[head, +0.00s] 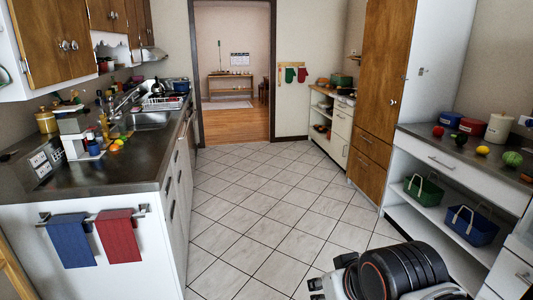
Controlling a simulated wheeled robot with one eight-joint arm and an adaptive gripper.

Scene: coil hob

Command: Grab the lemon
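A small yellow fruit that looks like the lemon (483,150) lies on the dark countertop (455,157) at the right in the head view. It sits between a red round item (438,131) and a green melon-like fruit (512,158). Part of my arm (405,270) shows at the bottom, below and left of that counter. I cannot make out my gripper's fingers, so nothing shows in its grasp.
Blue and red containers and a white canister (498,128) stand behind the lemon. Green (424,190) and blue (471,225) baskets sit on the shelf below. The tiled floor (270,200) is clear. Another counter (95,175) with orange fruit (114,147) lines the left.

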